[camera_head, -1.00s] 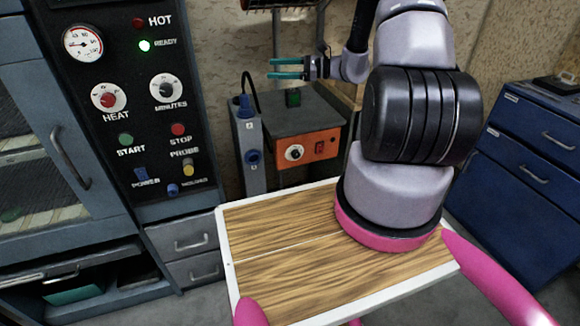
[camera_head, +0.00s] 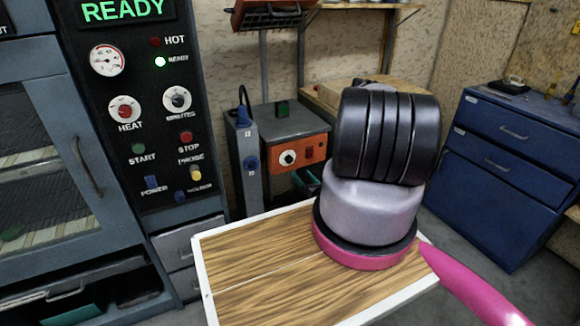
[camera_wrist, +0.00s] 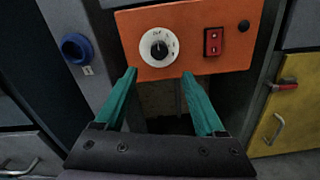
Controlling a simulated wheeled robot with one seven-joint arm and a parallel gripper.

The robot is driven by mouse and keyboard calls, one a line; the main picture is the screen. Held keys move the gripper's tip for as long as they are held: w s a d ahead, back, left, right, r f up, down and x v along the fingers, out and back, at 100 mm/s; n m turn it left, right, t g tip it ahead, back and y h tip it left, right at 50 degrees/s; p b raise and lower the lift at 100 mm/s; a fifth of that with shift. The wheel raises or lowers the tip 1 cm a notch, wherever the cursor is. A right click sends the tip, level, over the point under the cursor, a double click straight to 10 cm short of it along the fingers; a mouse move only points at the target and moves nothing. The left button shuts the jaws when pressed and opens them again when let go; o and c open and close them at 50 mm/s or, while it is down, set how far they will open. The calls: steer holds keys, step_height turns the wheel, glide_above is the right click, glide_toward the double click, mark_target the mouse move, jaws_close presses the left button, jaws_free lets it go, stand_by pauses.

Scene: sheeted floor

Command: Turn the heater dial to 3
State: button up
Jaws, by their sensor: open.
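An orange panel (camera_head: 312,149) on a grey box carries a round white dial (camera_head: 287,158) with a dark centre knob. In the wrist view the dial (camera_wrist: 159,47) shows dark marks around its rim, too small to read surely. My gripper (camera_wrist: 160,75) is open, its two green fingers spread below the dial and pointing toward the panel. Nothing is between them, and they look apart from the dial. In the head view only a bit of green finger (camera_head: 305,183) shows below the panel; my arm hides the rest. Another knob, labelled HEAT (camera_head: 125,109), is on the black control panel.
A red switch (camera_wrist: 213,42) sits right of the dial. A grey post with a blue knob (camera_wrist: 76,48) stands close on the left. My wooden-topped tray (camera_head: 255,272) is in front. Blue drawers (camera_head: 500,165) stand at the right.

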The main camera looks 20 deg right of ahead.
mark_target(290, 161)
steer(key=w, duration=1)
steer(key=shift+w+a+r, duration=0.1)
steer(key=shift+a, duration=0.1)
jaws_close()
